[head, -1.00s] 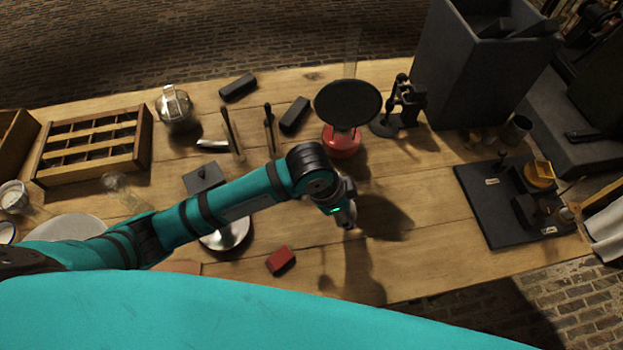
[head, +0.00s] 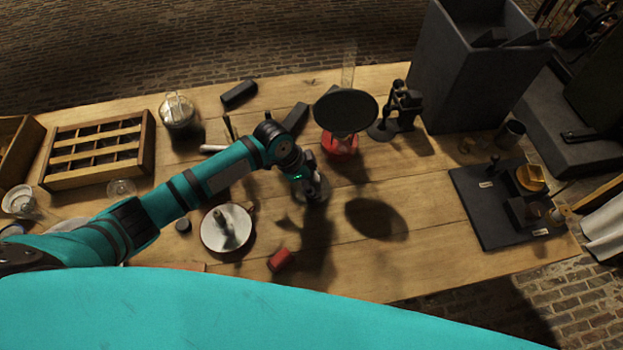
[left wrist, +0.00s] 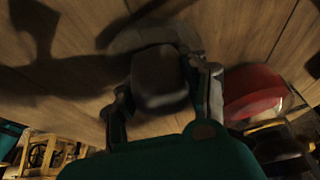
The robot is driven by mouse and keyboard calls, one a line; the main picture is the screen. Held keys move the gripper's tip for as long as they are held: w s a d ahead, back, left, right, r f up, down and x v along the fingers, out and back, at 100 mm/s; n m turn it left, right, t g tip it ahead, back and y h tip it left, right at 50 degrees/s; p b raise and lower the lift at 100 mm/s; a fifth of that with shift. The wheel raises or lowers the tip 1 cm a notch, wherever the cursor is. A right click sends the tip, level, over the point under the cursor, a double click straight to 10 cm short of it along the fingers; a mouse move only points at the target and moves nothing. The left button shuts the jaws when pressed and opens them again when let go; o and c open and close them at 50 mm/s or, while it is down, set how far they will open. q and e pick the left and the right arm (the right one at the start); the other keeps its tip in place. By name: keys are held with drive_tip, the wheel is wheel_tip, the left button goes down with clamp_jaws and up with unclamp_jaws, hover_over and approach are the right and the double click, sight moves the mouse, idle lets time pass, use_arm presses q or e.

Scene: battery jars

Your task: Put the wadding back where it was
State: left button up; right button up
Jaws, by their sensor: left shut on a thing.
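My left gripper (head: 316,190) is above the middle of the table, to the left of the round shadow on the wood. In the left wrist view the two fingers of the left gripper (left wrist: 165,95) are shut on a dark, rounded thing (left wrist: 160,75). I cannot tell for sure that this is the wadding; it is in shadow and hardly shows in the head view. I see no other thing that I can clearly name as wadding. My right gripper is not in view.
A white plate (head: 213,242) with a metal piece on it and a red block (head: 280,259) lie near the gripper. A black disc (head: 345,109) stands over a red base (head: 340,144) behind. A wooden compartment tray (head: 146,160) is left, a black board (head: 490,225) right. Front right wood is clear.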

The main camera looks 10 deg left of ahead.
use_arm(q)
drive_tip(key=shift+f, duration=0.2)
drive_tip(key=o, duration=0.9)
drive_tip(key=shift+r, duration=0.3)
drive_tip(key=v, duration=1.2)
drive_tip(key=shift+b, duration=0.45)
drive_tip(key=shift+s+d+f, duration=0.1)
